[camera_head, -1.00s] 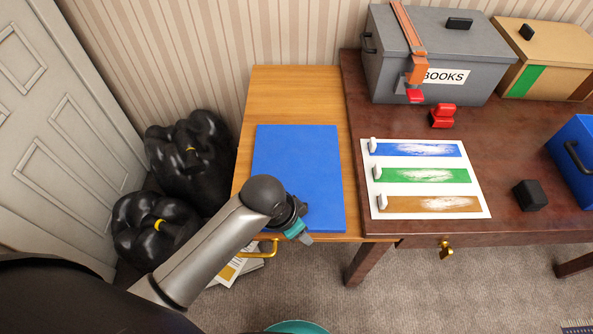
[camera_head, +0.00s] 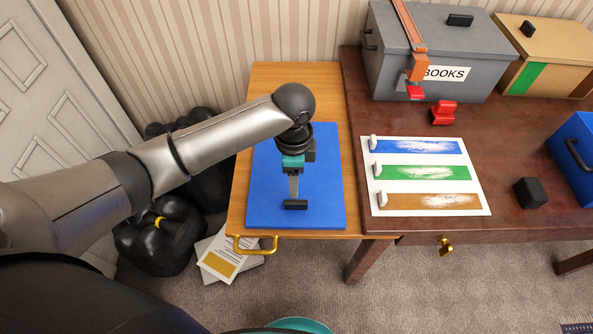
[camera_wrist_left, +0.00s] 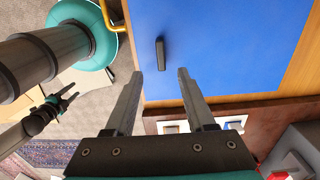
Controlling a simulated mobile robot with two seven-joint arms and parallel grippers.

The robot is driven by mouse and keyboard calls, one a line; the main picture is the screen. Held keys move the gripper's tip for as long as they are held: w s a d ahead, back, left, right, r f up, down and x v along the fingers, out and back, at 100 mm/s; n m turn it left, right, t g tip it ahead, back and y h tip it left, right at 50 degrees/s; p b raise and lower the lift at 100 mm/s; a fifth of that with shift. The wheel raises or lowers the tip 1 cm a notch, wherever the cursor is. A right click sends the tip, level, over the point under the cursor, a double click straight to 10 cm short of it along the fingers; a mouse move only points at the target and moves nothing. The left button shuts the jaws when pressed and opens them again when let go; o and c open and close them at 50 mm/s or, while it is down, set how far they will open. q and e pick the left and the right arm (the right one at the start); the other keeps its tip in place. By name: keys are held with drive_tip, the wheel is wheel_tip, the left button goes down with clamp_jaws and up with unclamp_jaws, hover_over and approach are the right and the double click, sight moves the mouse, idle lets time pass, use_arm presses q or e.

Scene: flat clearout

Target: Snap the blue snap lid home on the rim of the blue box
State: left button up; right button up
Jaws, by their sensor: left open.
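The blue snap lid (camera_head: 265,185), a flat blue slab with a black bar handle (camera_head: 295,204), lies on the light wooden surface in the head view. It fills much of the left wrist view (camera_wrist_left: 230,45). My left gripper (camera_head: 293,194) is open just above the handle, fingers pointing down. In the left wrist view the handle (camera_wrist_left: 161,53) appears just beyond the gap between the fingertips (camera_wrist_left: 160,74), not held. The blue box (camera_head: 573,165) stands at the right edge, partly cut off; its rim is barely visible. My right gripper (camera_wrist_left: 66,98) shows small at the left of the wrist view.
On the dark table are a white board (camera_head: 425,188) with coloured strips, a black block (camera_head: 529,193), a red object (camera_head: 444,112) and a grey BOOKS box (camera_head: 430,50). A tan box (camera_head: 545,60) stands behind. Black bags (camera_head: 160,238) lie on the floor.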

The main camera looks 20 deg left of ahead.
use_arm(q)
drive_tip(key=b, duration=0.1)
hover_over(296, 201)
drive_tip(key=f, duration=0.5)
drive_tip(key=shift+s+a+f, duration=0.15)
drive_tip(key=shift+s+f, duration=0.05)
drive_tip(key=shift+f, duration=0.2)
wheel_tip(296, 201, down, 5)
drive_tip(key=shift+w+f+b, duration=0.1)
drive_tip(key=shift+b, duration=0.95)
clamp_jaws()
